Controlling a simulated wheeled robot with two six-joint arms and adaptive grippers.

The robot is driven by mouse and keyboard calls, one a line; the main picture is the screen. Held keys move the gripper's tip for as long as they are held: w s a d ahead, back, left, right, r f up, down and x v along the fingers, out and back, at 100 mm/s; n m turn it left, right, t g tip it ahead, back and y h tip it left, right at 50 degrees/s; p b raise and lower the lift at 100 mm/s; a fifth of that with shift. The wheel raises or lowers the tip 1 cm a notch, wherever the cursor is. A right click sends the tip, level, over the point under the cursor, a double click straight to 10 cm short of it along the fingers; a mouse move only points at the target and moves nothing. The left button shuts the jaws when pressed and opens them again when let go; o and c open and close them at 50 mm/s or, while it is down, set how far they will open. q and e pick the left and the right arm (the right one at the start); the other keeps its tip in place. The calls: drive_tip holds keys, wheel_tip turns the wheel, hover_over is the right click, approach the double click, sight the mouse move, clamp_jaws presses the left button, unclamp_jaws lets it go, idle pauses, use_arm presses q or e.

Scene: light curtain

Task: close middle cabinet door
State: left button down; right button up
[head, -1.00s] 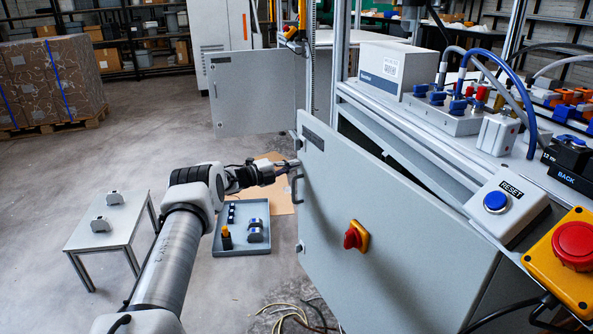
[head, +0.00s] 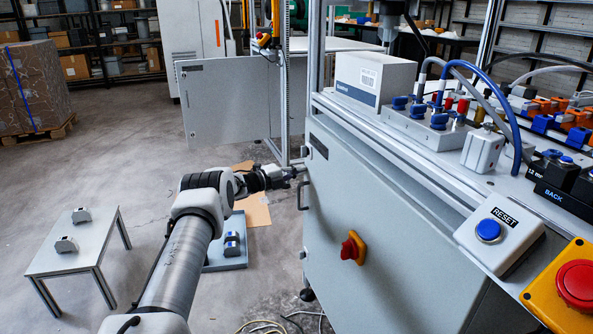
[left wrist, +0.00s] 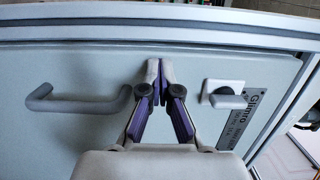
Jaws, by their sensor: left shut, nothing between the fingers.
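The grey cabinet door (head: 400,240) with the red and yellow switch (head: 352,247) stands upright under the worktop. Its top edge lies close along the frame, with no wide dark gap showing. Whether it is fully shut I cannot tell. My left gripper (head: 298,172) is shut and empty at the door's left edge, near the bar handle (head: 303,192). In the left wrist view, the shut fingertips (left wrist: 160,68) are against or just in front of the door face, between the handle (left wrist: 80,100) and a small latch (left wrist: 224,95). My right gripper is out of view.
Another grey door (head: 228,100) stands open at the back left. A small table (head: 75,250) and a blue-grey tray (head: 226,263) are on the floor at left. Cables (head: 265,326) lie below the door. The worktop carries a RESET box (head: 498,232) and a red emergency button (head: 577,284).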

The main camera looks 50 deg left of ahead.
use_arm(q)
drive_tip(key=shift+w+d+r, duration=0.25)
drive_tip(key=shift+w+r, duration=0.15)
drive_tip(key=shift+r, duration=0.2)
drive_tip(key=f+v, duration=0.1)
drive_tip(key=v, duration=1.1)
drive_tip(key=shift+s+a, duration=0.2)
drive_tip(key=shift+s, duration=0.15)
drive_tip(key=shift+f, duration=0.1)
